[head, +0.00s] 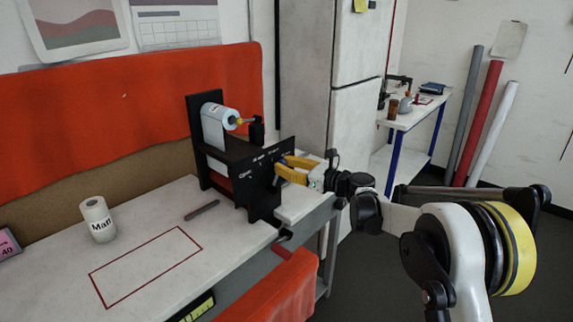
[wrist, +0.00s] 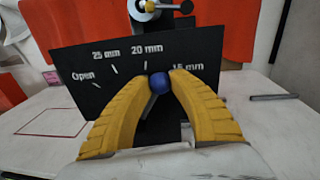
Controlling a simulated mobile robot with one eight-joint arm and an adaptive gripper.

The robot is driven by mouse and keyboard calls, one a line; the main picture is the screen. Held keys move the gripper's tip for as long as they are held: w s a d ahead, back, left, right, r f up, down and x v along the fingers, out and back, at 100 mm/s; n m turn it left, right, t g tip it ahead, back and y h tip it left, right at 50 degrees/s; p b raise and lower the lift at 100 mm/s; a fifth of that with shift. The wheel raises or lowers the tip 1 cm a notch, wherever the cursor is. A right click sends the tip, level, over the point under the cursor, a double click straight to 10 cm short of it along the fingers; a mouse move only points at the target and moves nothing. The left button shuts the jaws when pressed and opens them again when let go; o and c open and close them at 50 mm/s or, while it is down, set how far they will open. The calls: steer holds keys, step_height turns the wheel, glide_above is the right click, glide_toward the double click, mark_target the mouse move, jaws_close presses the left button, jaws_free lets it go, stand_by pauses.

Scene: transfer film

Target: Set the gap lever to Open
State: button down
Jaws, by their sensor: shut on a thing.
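The black film machine (head: 236,172) stands at the back right of the white workbench, with a light blue film roll (head: 215,125) on it. Its front panel (wrist: 70,62) carries the marks Open, 25 mm, 20 mm and 15 mm from left to right in the wrist view. The gap lever's round blue knob (wrist: 160,84) sits just below the scale, between the 20 mm and 15 mm marks, well right of Open. My gripper (head: 280,168) has its yellow fingertips (wrist: 160,76) shut on the knob from both sides.
A dark grey bar (head: 202,210) lies in front of the machine. A red cloth (head: 275,292) hangs at the bench front. A tall white cabinet (head: 353,130) stands behind.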

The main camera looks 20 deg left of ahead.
mark_target(252, 180)
steer(key=s+n, duration=0.1)
steer(key=n, duration=0.1)
steer(key=s+a+r+n+p, duration=0.1)
steer(key=s+n, duration=0.1)
steer(key=shift+a+r+h, duration=0.2)
steer(key=shift+h, duration=0.2)
steer(key=s+n, duration=0.1)
steer(key=n, duration=0.1)
steer(key=s+a+n, duration=0.1)
steer(key=s+n, duration=0.1)
steer(key=shift+s+a+f+n+t+p, duration=0.1)
steer(key=shift+s+a+n+t+p, duration=0.05)
steer(key=shift+n+t+p, duration=0.2)
steer(key=shift+s+a+f+n+h, duration=0.2)
steer(key=shift+s+n, duration=0.25)
steer(key=shift+n, duration=0.15)
steer(key=shift+s+a+f+n+h, duration=0.1)
steer(key=shift+s+a+f+n, duration=0.1)
steer(key=shift+s+n, duration=0.3)
steer(key=shift+s+a+f+n+t+b, duration=0.2)
steer(key=shift+s+f+n, duration=0.25)
steer(key=shift+n, duration=0.4)
steer(key=shift+s+a+f+n+t+b, duration=0.15)
steer(key=shift+s+f+n+b, duration=0.25)
steer(key=shift+n, duration=0.4)
steer(key=c, duration=1.1)
jaws_free()
steer(key=v, duration=1.2)
steer(key=shift+r, duration=0.2)
